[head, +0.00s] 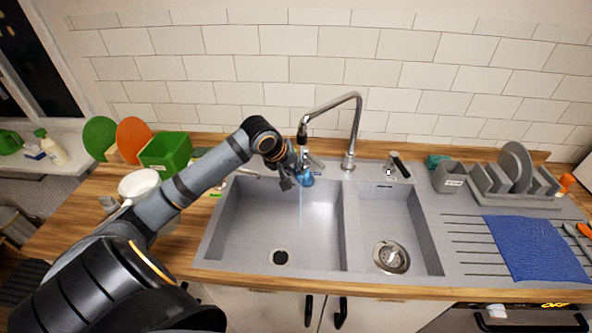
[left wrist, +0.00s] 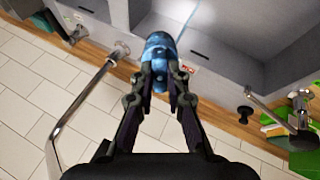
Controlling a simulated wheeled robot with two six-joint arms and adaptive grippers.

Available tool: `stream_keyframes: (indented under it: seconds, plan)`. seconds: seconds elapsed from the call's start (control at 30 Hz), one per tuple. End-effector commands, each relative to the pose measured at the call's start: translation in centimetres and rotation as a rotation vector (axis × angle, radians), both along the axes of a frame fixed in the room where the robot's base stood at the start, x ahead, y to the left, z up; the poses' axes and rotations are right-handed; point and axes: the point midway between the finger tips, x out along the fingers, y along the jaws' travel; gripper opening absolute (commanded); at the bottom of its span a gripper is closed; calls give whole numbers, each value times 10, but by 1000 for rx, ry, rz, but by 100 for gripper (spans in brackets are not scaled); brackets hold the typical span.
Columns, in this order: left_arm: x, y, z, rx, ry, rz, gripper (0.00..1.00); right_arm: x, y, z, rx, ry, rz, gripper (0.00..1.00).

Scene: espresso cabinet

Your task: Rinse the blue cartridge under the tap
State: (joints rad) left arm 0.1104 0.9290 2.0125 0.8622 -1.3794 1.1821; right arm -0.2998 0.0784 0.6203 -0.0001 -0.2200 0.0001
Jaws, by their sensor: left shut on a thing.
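My left gripper (head: 294,180) is shut on the blue cartridge (head: 306,180) and holds it above the back of the large left sink basin (head: 235,215). The cartridge also shows in the left wrist view (left wrist: 157,48), gripped between both fingertips (left wrist: 160,75). The chrome tap (head: 349,140) arches to the left, and its dark spout end is just above the cartridge and gripper. A thin pale streak (head: 300,205), like running water, drops below the cartridge into the basin. The gripper partly hides the cartridge. My right gripper is not in view.
A smaller basin with a drain (head: 391,258) is on the right, with a black-handled fitting (head: 398,166) behind it. A dish rack (head: 510,180) and blue mat (head: 536,248) lie further right. The tiled wall is close behind.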

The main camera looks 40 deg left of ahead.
Motion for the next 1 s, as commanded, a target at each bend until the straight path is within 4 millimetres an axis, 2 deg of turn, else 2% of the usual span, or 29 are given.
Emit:
stream_keyframes:
  seconds: [0.53,1.0]
  plan:
    - [9,-7,1,-1,-1,1,0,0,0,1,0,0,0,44]
    - [7,-6,2,1,1,0,0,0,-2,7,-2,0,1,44]
